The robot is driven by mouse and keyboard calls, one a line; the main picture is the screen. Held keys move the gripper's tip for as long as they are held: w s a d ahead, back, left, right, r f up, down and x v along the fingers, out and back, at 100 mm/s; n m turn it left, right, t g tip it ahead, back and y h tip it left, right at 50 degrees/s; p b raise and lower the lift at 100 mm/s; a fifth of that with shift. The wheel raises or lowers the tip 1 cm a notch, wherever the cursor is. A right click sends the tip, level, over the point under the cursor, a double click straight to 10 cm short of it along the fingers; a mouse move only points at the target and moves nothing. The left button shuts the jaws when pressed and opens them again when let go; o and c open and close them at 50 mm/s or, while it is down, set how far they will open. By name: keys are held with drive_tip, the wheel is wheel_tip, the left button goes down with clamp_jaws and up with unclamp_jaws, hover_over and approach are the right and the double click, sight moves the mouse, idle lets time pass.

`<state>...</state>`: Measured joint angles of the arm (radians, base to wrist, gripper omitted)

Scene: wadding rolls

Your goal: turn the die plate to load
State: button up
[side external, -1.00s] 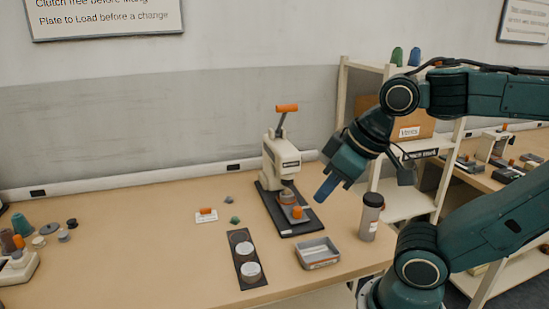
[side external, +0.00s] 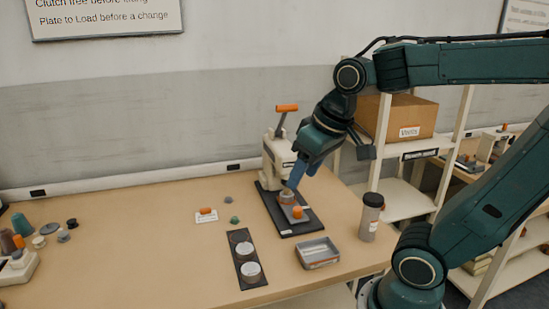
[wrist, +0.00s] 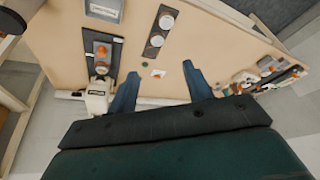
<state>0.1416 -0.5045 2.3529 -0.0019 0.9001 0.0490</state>
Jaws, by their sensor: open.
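The cream press (side external: 276,160) stands on a dark base (side external: 285,226), with an orange-handled lever on top. The die plate (side external: 298,219) appears to be the small grey piece low on the press base, with an orange knob (side external: 297,212) on its near side. The knob also shows in the wrist view (wrist: 102,50). My gripper (side external: 295,181) is open, its blue fingers pointing down in front of the press head, close above the die area. In the wrist view my gripper (wrist: 163,85) has its fingers wide apart with nothing between them. Whether a finger touches the press cannot be told.
A dark strip with two round pale discs (side external: 244,257) lies left of the press. A metal tray (side external: 318,252) and a dark-capped bottle (side external: 370,217) stand right. A small card with an orange piece (side external: 206,214) lies left. Bare table (side external: 140,250) spreads further left.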

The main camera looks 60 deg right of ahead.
drive_tip(key=w+d+f+m+g, duration=0.1)
drive_tip(key=w+d+m+g, duration=0.1)
drive_tip(key=w+d, duration=0.4)
drive_tip(key=m+g, duration=0.3)
drive_tip(key=m, duration=0.4)
hover_over(298, 208)
wheel_tip(298, 208, down, 14)
drive_tip(key=shift+y, duration=0.3)
drive_tip(key=shift+f, duration=0.15)
wheel_tip(298, 208, down, 14)
drive_tip(key=shift+a+r, duration=0.1)
drive_tip(key=shift+r, duration=0.15)
clamp_jaws()
